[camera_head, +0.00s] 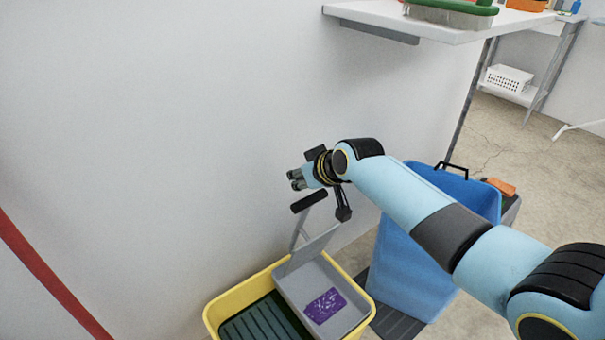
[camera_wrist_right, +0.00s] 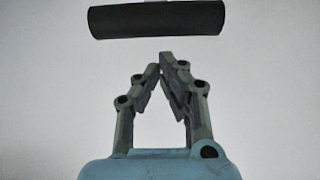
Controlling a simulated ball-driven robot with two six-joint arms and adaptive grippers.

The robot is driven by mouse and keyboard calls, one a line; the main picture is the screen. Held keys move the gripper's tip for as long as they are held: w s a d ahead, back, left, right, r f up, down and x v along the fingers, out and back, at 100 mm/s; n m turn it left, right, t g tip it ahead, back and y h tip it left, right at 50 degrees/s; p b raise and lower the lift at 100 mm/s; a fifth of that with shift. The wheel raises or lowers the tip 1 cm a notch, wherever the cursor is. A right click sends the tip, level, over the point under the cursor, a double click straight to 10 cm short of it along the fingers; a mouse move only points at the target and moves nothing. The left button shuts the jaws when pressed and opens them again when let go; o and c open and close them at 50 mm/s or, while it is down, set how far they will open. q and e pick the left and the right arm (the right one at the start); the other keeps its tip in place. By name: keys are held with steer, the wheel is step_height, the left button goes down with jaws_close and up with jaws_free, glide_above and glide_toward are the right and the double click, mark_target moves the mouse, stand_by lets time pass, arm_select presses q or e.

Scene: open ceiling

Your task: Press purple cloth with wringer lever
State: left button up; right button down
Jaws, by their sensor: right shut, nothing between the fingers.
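The purple cloth (camera_head: 325,305) lies in the grey wringer basket (camera_head: 347,318), which sits in the right part of a yellow bucket (camera_head: 215,318). The wringer lever (camera_head: 299,229) stands up from the basket and ends in a black handle (camera_head: 309,202). In the right wrist view the handle (camera_wrist_right: 156,19) lies across the top, just beyond the fingertips and apart from them. My right gripper (camera_head: 293,179) is shut and empty, a little above and left of the handle in the head view. It also shows in the right wrist view (camera_wrist_right: 164,65). My left gripper is not in view.
A blue bin (camera_head: 415,262) stands right of the bucket, below my right arm. A white wall (camera_head: 150,130) is behind the bucket. A white table (camera_head: 440,27) with green and orange items is at the upper right. Concrete floor lies at the right.

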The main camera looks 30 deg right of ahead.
steer(key=shift+s+d+f, duration=0.1)
steer(key=shift+s+f, duration=0.1)
steer(key=shift+s, duration=0.65)
steer(key=shift+s+f, duration=0.1)
steer(key=shift+s, duration=0.05)
steer(key=shift+s, duration=0.1)
